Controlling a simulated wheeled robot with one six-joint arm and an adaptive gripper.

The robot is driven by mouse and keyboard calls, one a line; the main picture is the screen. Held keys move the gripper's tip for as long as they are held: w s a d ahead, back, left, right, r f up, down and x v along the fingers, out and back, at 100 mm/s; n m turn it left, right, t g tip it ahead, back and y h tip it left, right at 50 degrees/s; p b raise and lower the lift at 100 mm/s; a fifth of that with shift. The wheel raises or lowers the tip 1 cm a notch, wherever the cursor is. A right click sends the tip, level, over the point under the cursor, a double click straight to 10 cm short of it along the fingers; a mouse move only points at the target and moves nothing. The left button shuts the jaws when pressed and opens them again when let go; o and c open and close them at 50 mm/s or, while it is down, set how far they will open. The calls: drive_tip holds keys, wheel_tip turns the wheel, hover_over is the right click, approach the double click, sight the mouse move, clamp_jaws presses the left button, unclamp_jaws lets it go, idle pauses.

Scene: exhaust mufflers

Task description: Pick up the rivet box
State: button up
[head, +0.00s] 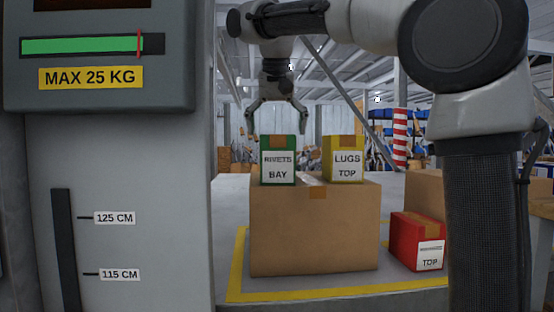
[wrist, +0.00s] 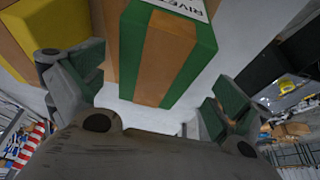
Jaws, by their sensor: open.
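The rivet box (head: 278,160) is a small green box with brown tape and a white label reading "RIVETS BAY". It stands upright on top of a large cardboard box, at its left side. My gripper (head: 278,131) is open just above the rivet box in the head view, with its fingers pointing down. In the wrist view the rivet box (wrist: 166,48) shows its green and brown top at the upper middle. The gripper fingers (wrist: 150,98) stand spread on either side of the space below it, and nothing is held.
A yellow box (head: 343,159) labelled "LUGS TOP" stands right of the rivet box on the same cardboard box (head: 312,235). A red box (head: 416,241) sits lower right. A grey panel (head: 105,200) with height marks fills the left. A striped post (head: 400,140) stands behind.

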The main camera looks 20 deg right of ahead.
sight(278, 148)
drive_tip(key=x, duration=0.4)
drive_tip(key=shift+w+d, duration=0.1)
drive_tip(key=shift+d, duration=0.15)
drive_tip(key=shift+w+f, duration=0.2)
drive_tip(key=shift+f, duration=0.35)
drive_tip(key=shift+f, duration=0.2)
drive_tip(key=c, duration=1.4)
drive_tip(key=shift+c, duration=0.2)
wheel_tip(278, 148, up, 11)
drive_tip(key=shift+f, duration=0.25)
drive_tip(key=c, duration=0.4)
